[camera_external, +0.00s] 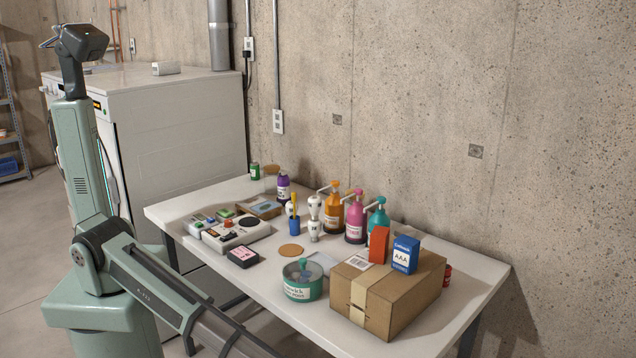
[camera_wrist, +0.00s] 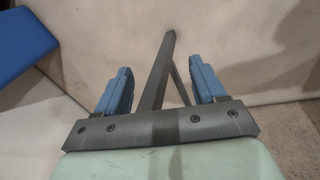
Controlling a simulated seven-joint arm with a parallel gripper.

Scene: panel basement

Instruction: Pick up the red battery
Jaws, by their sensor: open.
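I cannot say for certain which thing is the red battery. An upright red box (camera_external: 378,245) stands on the cardboard box (camera_external: 399,314), next to a blue and white box marked AAA (camera_external: 405,254). A small red object (camera_external: 447,275) sits behind the right end of the cardboard box, mostly hidden. In the external view my arm runs out of the bottom edge and the gripper is not seen. No red thing shows in the wrist view.
The white table (camera_external: 200,206) holds several pump bottles, a control panel (camera_external: 236,232), a round green tin (camera_external: 303,281) and a black pack (camera_external: 243,257). A concrete wall stands behind. In the wrist view, a dark bar (camera_wrist: 158,70) and a blue surface (camera_wrist: 22,38) lie beyond my fingers.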

